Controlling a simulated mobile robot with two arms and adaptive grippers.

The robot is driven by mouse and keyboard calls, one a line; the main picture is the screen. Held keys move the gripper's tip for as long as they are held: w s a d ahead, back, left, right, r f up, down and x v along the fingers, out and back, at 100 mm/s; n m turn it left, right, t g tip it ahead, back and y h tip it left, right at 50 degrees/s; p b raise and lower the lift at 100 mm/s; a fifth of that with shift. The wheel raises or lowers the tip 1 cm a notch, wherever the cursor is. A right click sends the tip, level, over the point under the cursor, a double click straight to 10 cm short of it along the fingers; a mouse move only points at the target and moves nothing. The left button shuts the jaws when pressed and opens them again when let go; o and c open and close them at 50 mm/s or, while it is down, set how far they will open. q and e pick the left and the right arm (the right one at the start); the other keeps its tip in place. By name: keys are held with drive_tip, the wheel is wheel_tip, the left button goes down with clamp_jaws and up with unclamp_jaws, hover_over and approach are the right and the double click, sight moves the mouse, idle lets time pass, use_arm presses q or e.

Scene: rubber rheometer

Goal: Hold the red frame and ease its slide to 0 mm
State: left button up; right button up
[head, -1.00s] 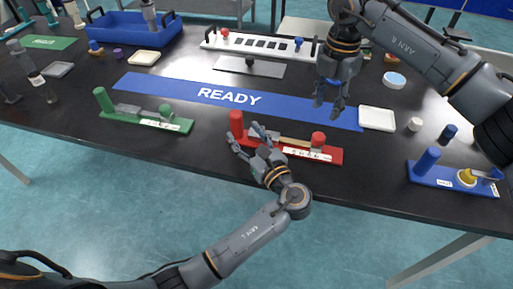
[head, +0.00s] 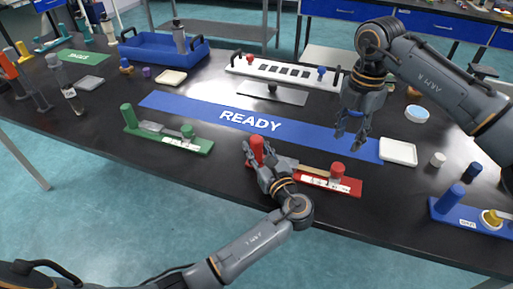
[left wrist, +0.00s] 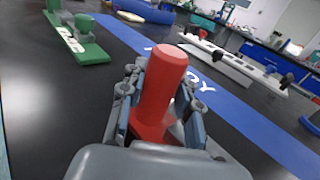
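The red frame (head: 350,188) lies on the black table, with a red upright post (head: 256,148) at its left end. A slide with a red knob (head: 337,171) stands near its right end, beside a white scale label too small to read. My left gripper (head: 258,155) is low at the post, its fingers on either side of it. In the left wrist view the post (left wrist: 163,88) stands between the blue-padded fingers, which look open with a small gap at the right. My right gripper (head: 350,140) hangs open and empty above the blue strip, behind the slide.
A green frame (head: 165,142) lies to the left and a blue frame (head: 470,222) to the right. The blue READY strip (head: 190,107) runs behind the red frame. A white tray (head: 398,152) lies right of my right gripper. A white panel (head: 290,72) stands farther back.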

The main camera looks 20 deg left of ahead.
sight(338, 166)
drive_tip(key=o, duration=0.4)
drive_tip(key=shift+c, duration=0.2)
drive_tip(key=s+d+r+n+t+y, duration=0.1)
drive_tip(key=s+d+n+t+y, duration=0.25)
drive_tip(key=n, duration=1.25)
drive_tip(key=shift+h, duration=0.25)
drive_tip(key=x, duration=1.1)
drive_tip(key=shift+s+a+f, duration=0.1)
drive_tip(key=shift+f, duration=0.3)
clamp_jaws()
drive_tip(key=shift+a, duration=0.1)
